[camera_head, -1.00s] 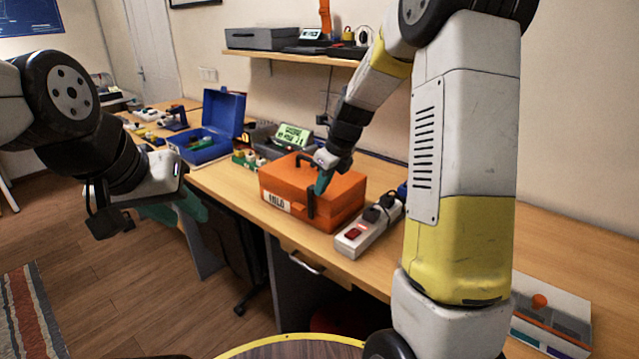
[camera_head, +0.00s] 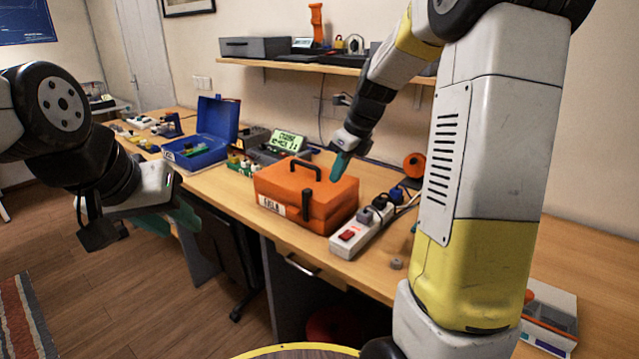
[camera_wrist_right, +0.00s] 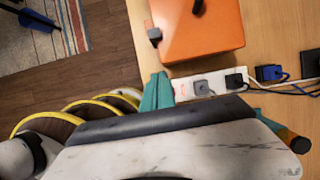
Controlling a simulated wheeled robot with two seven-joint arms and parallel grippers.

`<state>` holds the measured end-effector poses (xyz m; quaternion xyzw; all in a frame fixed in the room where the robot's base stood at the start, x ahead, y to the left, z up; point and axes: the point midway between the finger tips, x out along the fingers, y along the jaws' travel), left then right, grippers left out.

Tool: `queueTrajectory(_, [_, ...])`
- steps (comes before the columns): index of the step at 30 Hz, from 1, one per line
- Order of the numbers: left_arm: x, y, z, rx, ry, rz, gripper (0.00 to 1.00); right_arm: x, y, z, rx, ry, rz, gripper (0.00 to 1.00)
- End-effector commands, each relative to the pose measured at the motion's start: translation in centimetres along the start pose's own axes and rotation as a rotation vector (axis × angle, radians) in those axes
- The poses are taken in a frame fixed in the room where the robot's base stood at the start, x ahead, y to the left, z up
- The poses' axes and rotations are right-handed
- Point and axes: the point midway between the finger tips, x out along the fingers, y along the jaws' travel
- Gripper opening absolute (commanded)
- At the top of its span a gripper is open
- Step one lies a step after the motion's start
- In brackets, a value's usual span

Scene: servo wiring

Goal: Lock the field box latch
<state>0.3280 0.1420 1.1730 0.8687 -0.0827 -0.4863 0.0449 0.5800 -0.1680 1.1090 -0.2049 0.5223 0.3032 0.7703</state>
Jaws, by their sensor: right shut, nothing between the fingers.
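The orange field box (camera_head: 290,183) stands on the wooden bench with its lid down and a white label on its front. A black handle (camera_head: 305,168) is on its lid. A dark upright latch strip (camera_head: 305,206) is on the front; I cannot tell whether it is locked. In the right wrist view the box (camera_wrist_right: 205,35) is at top, with a dark latch piece (camera_wrist_right: 154,36) at its left edge. My right gripper (camera_head: 341,166) is shut and empty, above the box's right rear part; its teal fingers also show in the wrist view (camera_wrist_right: 157,92). My left gripper (camera_head: 178,216) hangs off the bench, its opening unclear.
A power strip (camera_head: 352,236) with plugs and cables lies right of the box. An open blue case (camera_head: 197,155) and a lit display (camera_head: 287,140) stand to the left and behind. A shelf (camera_head: 290,66) is above. A small grey part (camera_head: 397,263) lies near the front edge.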

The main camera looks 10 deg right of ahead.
Motion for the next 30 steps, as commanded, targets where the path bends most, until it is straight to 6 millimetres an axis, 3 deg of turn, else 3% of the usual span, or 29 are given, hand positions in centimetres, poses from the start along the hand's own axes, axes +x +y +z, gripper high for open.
queueTrajectory(6, [0.0, 0.0, 0.0, 0.0, -0.001, 0.0, 0.36, -2.1, 0.0, 0.0, 0.0, 0.0, -0.001, 0.0])
queueTrajectory(20, [0.0, 0.0, 0.0, 0.0, -0.001, 0.0, 0.36, -2.8, 0.4, -0.1, -0.047, -0.005, -0.003, 0.0])
queueTrajectory(23, [0.0, 0.0, 0.0, 0.0, -0.001, 0.0, 0.36, -4.2, 1.8, -0.6, -0.2, -0.019, -0.015, 0.0])
queueTrajectory(30, [0.0, 0.0, 0.0, 0.0, -0.001, 0.0, 0.36, -9.1, 7.9, -3.8, -0.924, -0.043, -0.092, 0.0])
